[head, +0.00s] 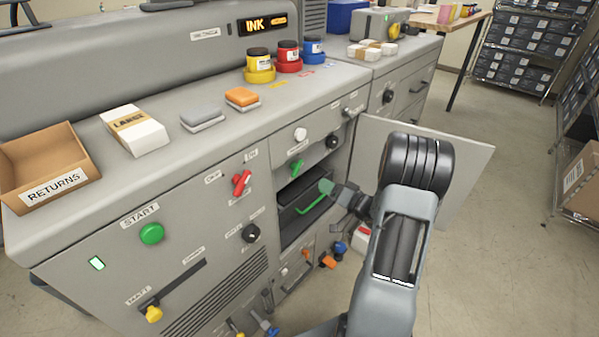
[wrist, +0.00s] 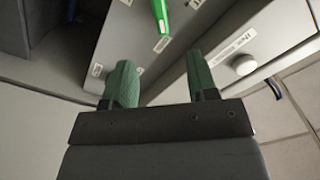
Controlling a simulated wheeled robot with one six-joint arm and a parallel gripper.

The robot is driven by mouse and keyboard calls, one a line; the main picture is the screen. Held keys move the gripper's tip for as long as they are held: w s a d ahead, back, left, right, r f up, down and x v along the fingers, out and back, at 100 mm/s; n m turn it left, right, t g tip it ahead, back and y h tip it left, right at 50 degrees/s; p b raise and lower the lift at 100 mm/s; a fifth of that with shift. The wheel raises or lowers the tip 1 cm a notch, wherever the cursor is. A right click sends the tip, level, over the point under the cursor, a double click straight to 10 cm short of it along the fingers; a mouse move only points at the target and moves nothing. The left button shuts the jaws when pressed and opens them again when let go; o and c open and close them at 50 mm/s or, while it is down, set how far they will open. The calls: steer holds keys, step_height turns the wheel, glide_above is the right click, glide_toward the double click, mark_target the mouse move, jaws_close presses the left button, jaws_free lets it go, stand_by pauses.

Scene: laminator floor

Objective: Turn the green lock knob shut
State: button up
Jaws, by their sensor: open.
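The green lock knob (head: 296,167) sits on the grey machine front, just above an open dark compartment. It is a bar-shaped knob standing at a slant in the head view. My gripper (head: 334,190) is in front of the compartment, to the right of and lower than the knob. In the wrist view my gripper (wrist: 162,82) has its two green fingers apart with nothing between them. The gripper is apart from the knob.
An open door panel (head: 460,170) stands out right of the compartment, close to my arm. A dark tray with a green handle (head: 312,201) is inside. A white knob (head: 300,134) and black knob (head: 333,141) are above.

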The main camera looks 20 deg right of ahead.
mark_target(299, 170)
steer(key=x, duration=1.2)
steer(key=shift+w+a, duration=0.2)
steer(key=shift+w, duration=0.1)
steer(key=shift+c, duration=0.5)
steer(key=c, duration=0.8)
